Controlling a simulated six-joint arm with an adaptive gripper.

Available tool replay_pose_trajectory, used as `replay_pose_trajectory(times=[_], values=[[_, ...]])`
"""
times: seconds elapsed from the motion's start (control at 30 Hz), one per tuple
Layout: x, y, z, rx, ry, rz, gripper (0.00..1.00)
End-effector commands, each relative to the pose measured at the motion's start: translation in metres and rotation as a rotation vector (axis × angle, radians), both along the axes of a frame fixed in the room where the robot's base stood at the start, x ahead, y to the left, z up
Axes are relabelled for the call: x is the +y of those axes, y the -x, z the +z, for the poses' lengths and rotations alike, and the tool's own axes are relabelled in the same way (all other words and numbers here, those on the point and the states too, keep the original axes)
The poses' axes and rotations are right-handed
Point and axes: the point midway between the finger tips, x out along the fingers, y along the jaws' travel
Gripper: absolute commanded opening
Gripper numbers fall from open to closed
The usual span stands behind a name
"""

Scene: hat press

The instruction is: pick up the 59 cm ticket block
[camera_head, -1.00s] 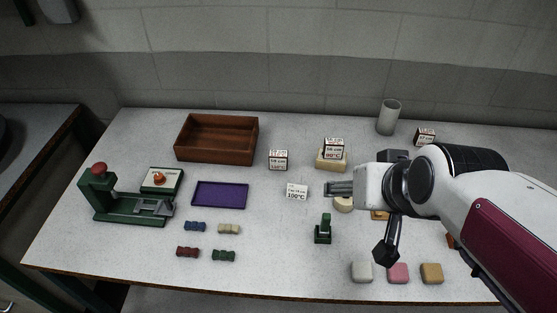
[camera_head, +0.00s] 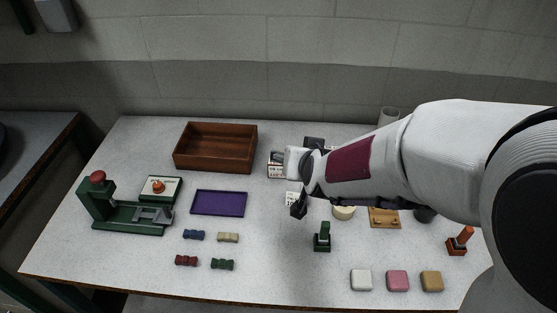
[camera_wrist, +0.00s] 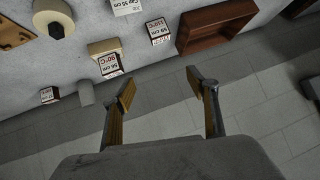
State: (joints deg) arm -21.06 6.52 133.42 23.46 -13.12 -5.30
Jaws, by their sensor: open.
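The 59 cm ticket block (camera_wrist: 158,32) is a small white-faced block with a dark top, marked 59 cm and 110°C. It stands on the table in the wrist view, beyond the gap between my fingertips and not touching them. In the head view the block (camera_head: 275,169) is left of centre, partly covered by my wrist.
A brown wooden box (camera_head: 215,147) stands left of the block, also close by in the wrist view (camera_wrist: 215,25). The 58 cm block (camera_wrist: 110,64) and 56 cm block (camera_wrist: 49,95) are nearby. A purple tray (camera_head: 219,203) lies in front of the box.

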Motion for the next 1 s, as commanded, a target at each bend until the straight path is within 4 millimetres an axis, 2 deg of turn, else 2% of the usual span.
replay_pose_trajectory(times=[0.2,0.5,1.0], values=[[0.019,-0.023,-0.029,-0.047,0.013,-0.024,0.58],[0.039,-0.046,-0.067,-0.124,0.047,-0.065,0.58],[0.057,-0.058,-0.128,-0.260,0.150,-0.121,0.58]])
